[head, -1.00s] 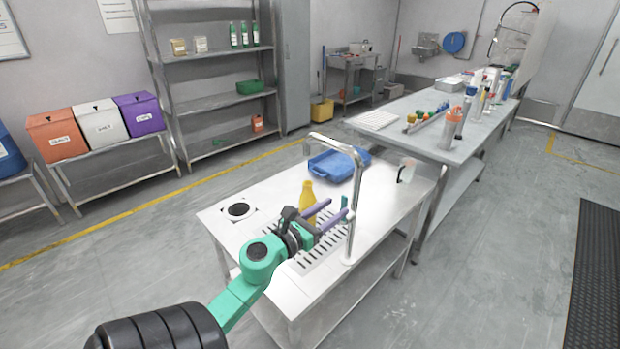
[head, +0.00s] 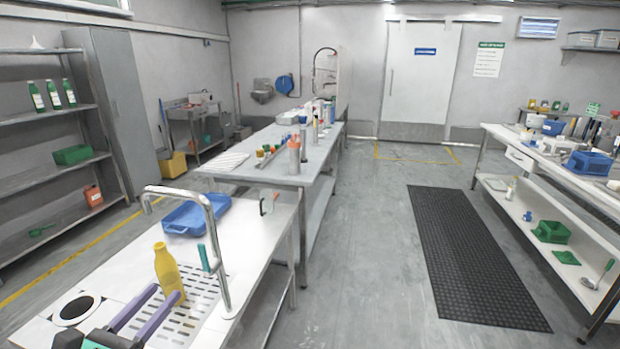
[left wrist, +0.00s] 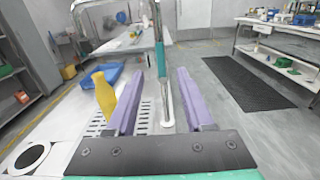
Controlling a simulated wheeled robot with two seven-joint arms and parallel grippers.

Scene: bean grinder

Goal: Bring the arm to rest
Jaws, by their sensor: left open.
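My left gripper (head: 146,312) shows at the bottom left of the head view, over the near end of the white sink table (head: 262,254). Its two purple fingers are apart. In the left wrist view the fingers (left wrist: 160,100) stand wide with nothing between them that they hold. A yellow bottle (head: 168,272) stands upright on the slotted drain area, just beyond the fingers; in the left wrist view (left wrist: 104,96) it is left of the left finger. My right gripper is in no view.
A tall metal faucet (head: 218,262) with a teal handle rises close to the fingers. A blue tray (head: 196,216) lies behind the bottle.

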